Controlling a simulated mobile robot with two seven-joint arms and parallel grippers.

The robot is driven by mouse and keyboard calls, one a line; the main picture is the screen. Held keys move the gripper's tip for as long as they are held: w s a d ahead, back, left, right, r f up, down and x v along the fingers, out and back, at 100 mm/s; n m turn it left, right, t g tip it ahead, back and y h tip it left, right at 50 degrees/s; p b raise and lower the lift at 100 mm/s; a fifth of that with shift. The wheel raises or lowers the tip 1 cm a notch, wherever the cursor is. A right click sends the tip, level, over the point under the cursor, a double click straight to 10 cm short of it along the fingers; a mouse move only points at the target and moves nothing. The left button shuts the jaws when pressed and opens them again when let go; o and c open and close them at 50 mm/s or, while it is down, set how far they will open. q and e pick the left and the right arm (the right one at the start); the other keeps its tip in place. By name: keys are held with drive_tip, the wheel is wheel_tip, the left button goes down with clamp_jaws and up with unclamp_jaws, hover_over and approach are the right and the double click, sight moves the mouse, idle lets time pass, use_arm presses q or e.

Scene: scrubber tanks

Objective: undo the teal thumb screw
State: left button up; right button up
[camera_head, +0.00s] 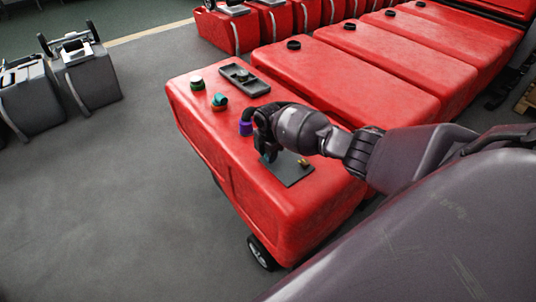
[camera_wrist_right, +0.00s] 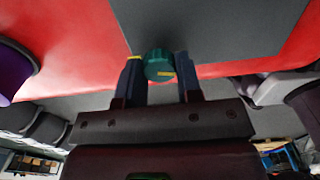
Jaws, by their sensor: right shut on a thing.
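The teal thumb screw (camera_wrist_right: 158,64) sits between the two fingers of my right gripper (camera_wrist_right: 156,80) in the right wrist view, with a small yellow mark on it. The gripper is shut on it. In the head view my right gripper (camera_head: 268,152) points down at the far-left corner of a dark grey plate (camera_head: 288,173) on the red tank (camera_head: 235,165). The gripper hides the screw there. The plate (camera_wrist_right: 215,25) also fills the top of the wrist view. I cannot tell whether the screw is still seated. My left gripper is not in view.
A purple cap (camera_head: 246,128) stands close beside my right gripper. A small brass piece (camera_head: 303,162) is on the plate. More red tanks (camera_head: 350,75) stand behind.

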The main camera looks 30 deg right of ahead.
drive_tip(key=shift+s+f+n, duration=0.25)
drive_tip(key=shift+f+n, duration=0.05)
drive_tip(key=shift+f, duration=0.05)
drive_tip(key=o, duration=0.9)
drive_tip(key=shift+w, duration=0.1)
drive_tip(key=shift+o, duration=0.2)
drive_tip(key=shift+r, duration=0.15)
drive_tip(key=shift+w, duration=0.1)
drive_tip(key=shift+r, duration=0.2)
wheel_tip(320, 180, up, 9)
drive_tip(key=shift+r+p, duration=0.1)
drive_tip(key=shift+p, duration=0.55)
drive_tip(key=shift+r, duration=0.6)
